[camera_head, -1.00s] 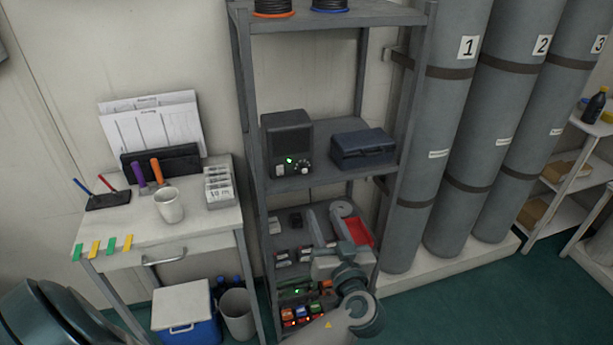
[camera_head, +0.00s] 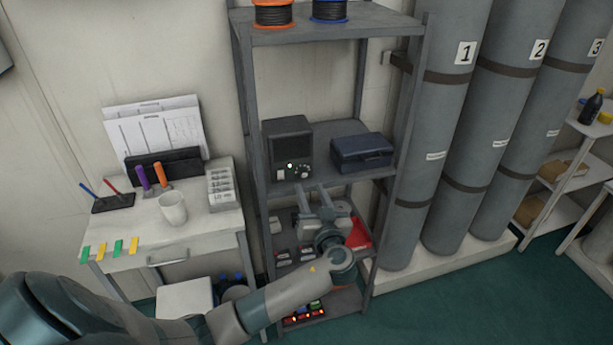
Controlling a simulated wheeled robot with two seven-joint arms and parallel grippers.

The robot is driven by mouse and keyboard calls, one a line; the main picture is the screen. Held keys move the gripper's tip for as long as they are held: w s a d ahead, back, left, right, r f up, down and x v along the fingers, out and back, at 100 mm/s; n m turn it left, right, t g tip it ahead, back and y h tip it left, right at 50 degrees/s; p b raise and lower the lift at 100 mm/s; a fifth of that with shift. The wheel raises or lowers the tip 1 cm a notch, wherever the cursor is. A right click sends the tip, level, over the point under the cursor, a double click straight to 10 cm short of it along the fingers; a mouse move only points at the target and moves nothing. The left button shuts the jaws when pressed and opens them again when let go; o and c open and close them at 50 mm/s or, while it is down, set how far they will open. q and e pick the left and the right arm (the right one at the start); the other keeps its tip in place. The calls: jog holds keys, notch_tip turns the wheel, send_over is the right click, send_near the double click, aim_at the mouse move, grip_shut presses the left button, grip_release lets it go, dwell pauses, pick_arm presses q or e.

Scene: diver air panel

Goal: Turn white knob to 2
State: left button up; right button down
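A dark box-shaped device (camera_head: 288,146) stands on the middle shelf, with a small lit indicator on its front. A small pale knob (camera_head: 304,174) sits at the lower right of that front; its pointer and any number marks are too small to read. My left gripper (camera_head: 312,190) is just below and slightly right of the knob, fingers pointing up toward the device. Its two fingers are spread apart with nothing seen between them. It appears apart from the knob. My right gripper is not in view.
A dark blue case (camera_head: 361,152) stands right of the device on the same shelf (camera_head: 340,178). Shelf posts rise at both sides. Small boxes and a red item (camera_head: 359,236) lie on the shelf below, partly behind my arm. A desk (camera_head: 205,233) stands left, tall grey cylinders (camera_head: 457,120) right.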

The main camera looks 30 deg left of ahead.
aim_at(304, 176)
pick_arm(q)
jog(key=shift+p+x, duration=0.7)
jog(key=shift+x, duration=2)
grip_shut()
